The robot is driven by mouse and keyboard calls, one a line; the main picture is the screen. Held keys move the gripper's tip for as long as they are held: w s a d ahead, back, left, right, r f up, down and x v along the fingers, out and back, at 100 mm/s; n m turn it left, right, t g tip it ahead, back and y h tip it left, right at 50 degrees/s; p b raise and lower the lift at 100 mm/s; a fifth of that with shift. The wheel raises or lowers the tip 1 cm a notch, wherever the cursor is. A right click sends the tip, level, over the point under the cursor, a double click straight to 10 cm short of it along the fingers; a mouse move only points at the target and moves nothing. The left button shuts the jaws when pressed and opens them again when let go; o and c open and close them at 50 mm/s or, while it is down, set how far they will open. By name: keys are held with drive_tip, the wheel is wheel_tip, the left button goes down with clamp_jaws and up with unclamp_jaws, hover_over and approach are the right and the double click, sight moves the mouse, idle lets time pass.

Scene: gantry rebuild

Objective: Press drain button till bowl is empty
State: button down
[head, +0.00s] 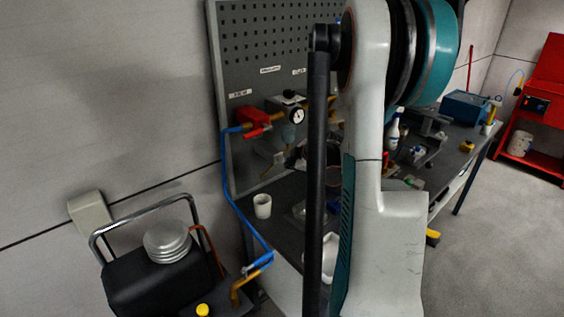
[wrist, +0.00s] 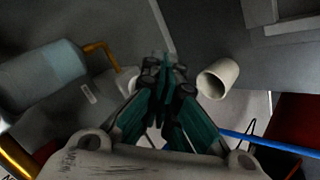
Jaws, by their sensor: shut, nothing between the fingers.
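In the head view, a pale bluish bowl (head: 288,133) hangs under the filter unit on the pegboard, left of my arm. A round gauge (head: 298,116) sits beside it. In the wrist view, a blue-grey cylinder (wrist: 42,75) lies across the left side; it looks like the bowl, close up. I cannot make out a drain button or any liquid level. My gripper (wrist: 165,66) is shut and empty, its teal and black fingers meeting in the middle of the wrist view, to the right of the cylinder. In the head view my arm hides much of the area around it.
A white cup (head: 262,206) stands on the bench; it also shows right of my fingers in the wrist view (wrist: 217,79). A blue hose (head: 229,190) runs down from the red valve (head: 253,119). A black compressor (head: 150,285) stands lower left. Open floor lies right.

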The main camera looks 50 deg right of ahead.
drive_tip(key=shift+w, duration=0.1)
drive_tip(key=shift+w, duration=0.35)
drive_tip(key=shift+w+d, duration=0.1)
drive_tip(key=shift+w, duration=0.35)
idle(1.0)
idle(0.4)
drive_tip(key=shift+s+b, duration=0.4)
drive_tip(key=shift+s, duration=0.5)
drive_tip(key=s, duration=0.5)
drive_tip(key=shift+a, duration=0.4)
